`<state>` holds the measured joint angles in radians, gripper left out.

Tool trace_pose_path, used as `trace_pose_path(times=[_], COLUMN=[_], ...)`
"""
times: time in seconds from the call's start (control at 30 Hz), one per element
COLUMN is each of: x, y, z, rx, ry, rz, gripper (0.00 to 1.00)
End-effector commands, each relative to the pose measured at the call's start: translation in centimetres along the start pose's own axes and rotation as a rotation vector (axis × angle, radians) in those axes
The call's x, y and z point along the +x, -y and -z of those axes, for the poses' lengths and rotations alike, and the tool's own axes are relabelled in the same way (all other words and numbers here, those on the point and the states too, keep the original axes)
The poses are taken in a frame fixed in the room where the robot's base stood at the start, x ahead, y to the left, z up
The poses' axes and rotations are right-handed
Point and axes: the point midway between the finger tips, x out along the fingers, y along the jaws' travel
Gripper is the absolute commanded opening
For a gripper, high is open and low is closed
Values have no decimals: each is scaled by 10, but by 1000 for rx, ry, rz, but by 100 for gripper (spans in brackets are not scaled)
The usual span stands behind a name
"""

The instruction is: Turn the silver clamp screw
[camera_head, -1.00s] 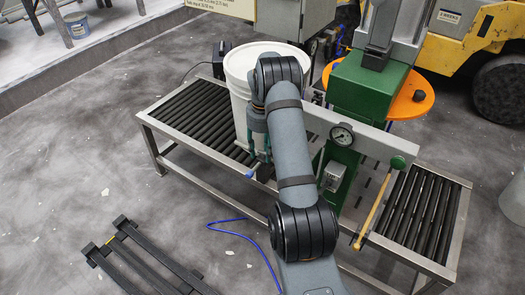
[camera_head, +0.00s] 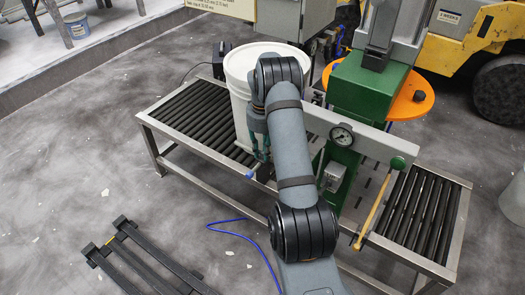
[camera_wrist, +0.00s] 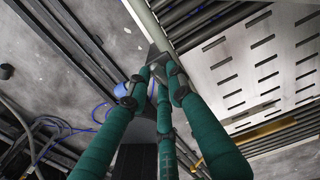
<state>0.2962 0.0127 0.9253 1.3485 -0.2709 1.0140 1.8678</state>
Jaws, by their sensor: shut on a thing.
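My gripper (camera_head: 262,157) is low at the front rail of the roller conveyor, just below and in front of the white pail (camera_head: 238,80). In the wrist view its green fingers (camera_wrist: 160,78) come together at the conveyor's edge and are shut on a small silver part, which looks like the clamp screw (camera_wrist: 157,60). The fingers hide most of it, so its shape and turn cannot be read. A blue knob-like piece (camera_wrist: 122,88) shows just left of the fingertips; its blue end also shows in the head view (camera_head: 250,175).
The pail stands on the conveyor (camera_head: 190,115). A dark slatted frame (camera_head: 150,262) and a blue hose (camera_head: 245,236) lie on the floor.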

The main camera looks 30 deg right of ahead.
Motion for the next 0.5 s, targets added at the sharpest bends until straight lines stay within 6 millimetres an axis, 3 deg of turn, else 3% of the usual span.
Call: trace_pose_path(times=[0.27,0.5], x=[0,0], y=[0,0], z=[0,1], rx=[-70,-242], ry=[0,0], rz=[0,1], gripper=[0,0])
